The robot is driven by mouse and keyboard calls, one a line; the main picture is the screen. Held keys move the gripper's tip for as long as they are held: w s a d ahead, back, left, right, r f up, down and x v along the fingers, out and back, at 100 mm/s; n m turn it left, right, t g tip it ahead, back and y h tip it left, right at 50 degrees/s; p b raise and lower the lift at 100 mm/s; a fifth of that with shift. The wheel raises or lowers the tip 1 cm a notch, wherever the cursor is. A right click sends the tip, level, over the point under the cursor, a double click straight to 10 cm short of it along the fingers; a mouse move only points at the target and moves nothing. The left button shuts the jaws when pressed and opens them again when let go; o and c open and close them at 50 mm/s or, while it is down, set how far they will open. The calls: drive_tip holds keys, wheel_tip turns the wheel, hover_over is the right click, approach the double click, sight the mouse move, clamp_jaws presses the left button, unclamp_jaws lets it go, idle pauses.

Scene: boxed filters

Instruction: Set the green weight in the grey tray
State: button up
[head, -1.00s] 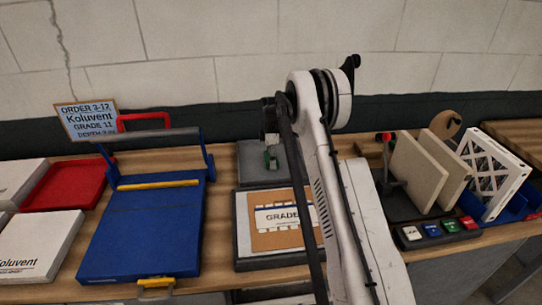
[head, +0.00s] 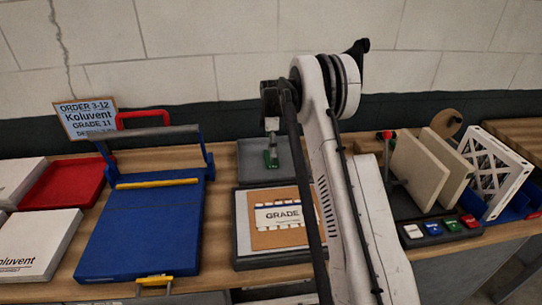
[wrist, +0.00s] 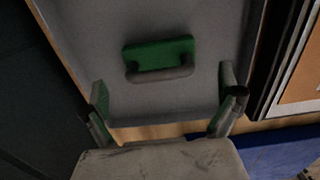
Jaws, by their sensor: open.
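A blue press-like frame (head: 145,230) stands left, with a red tray (head: 63,185) beyond. Upright beige panels (head: 420,172) and coloured buttons (head: 433,228) are at right.

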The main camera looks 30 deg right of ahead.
wheel_tip(320, 180, up, 6)
drive_tip(key=shift+b, duration=0.45)
drive_tip(key=shift+s+a+r, duration=0.1)
drive_tip(key=shift+r, duration=0.25)
drive_tip(key=s+a+r+m+t, duration=0.2)
drive_tip(key=s+a+r+m, duration=0.1)
drive_tip(key=s+a+r, duration=0.55)
drive_tip(key=s+a+r+m+t, duration=0.1)
drive_tip(key=s+a+r+m, duration=0.4)
drive_tip(key=s+r, duration=0.6)
drive_tip(key=s+a+f+m+t, duration=0.1)
drive_tip(key=s+a+f+m, duration=0.1)
drive_tip(key=s, duration=0.7)
drive_tip(key=s+a+f+m+t, duration=0.1)
drive_tip(key=s+a+f+m, duration=0.1)
drive_tip(key=s+a, duration=0.3)
drive_tip(key=s+a+f+m+t, duration=0.2)
drive_tip(key=s+a, duration=0.1)
drive_tip(key=s, duration=0.9)
drive_tip(key=shift+s+a, duration=0.15)
drive_tip(key=shift+s, duration=0.2)
